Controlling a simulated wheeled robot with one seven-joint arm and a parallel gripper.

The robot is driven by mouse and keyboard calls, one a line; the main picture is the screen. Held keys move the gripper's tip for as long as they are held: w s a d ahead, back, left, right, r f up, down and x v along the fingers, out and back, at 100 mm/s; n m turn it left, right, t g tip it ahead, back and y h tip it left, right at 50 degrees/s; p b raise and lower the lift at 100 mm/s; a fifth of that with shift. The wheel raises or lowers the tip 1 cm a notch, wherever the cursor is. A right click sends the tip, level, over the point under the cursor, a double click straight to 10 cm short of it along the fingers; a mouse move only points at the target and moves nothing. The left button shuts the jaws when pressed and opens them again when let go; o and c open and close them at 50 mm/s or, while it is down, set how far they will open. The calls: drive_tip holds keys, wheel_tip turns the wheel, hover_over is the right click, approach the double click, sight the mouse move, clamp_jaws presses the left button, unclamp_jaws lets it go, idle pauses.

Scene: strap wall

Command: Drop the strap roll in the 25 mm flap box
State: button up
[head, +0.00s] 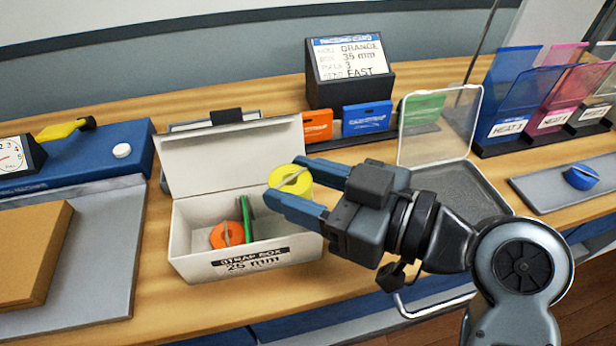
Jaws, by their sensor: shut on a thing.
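My gripper (292,187) is shut on a yellow strap roll (290,178), held between its blue fingers. The roll is above the right part of the open white flap box (192,262), whose front label reads "STRAP BOX 25 mm". The box's lid stands up at the back. Inside the box are an orange strap roll (227,235) and a green upright piece (247,218) beside it. My fingers and the held roll hide part of the box's right side.
A card stand (350,70) reading orange, 35 mm stands behind, with orange and blue cards before it. A clear-lidded grey tray (455,185) lies right of the box, behind my arm. A brown block (30,255) and blue gauge device (85,160) are at left.

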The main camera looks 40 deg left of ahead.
drive_tip(key=shift+f+b, duration=1.05)
drive_tip(key=shift+f, duration=1.3)
drive_tip(key=o, duration=1.1)
drive_tip(key=d+r+b, duration=0.1)
drive_tip(key=d, duration=0.6)
drive_tip(key=shift+w+d, duration=0.3)
drive_tip(key=shift+d, duration=0.1)
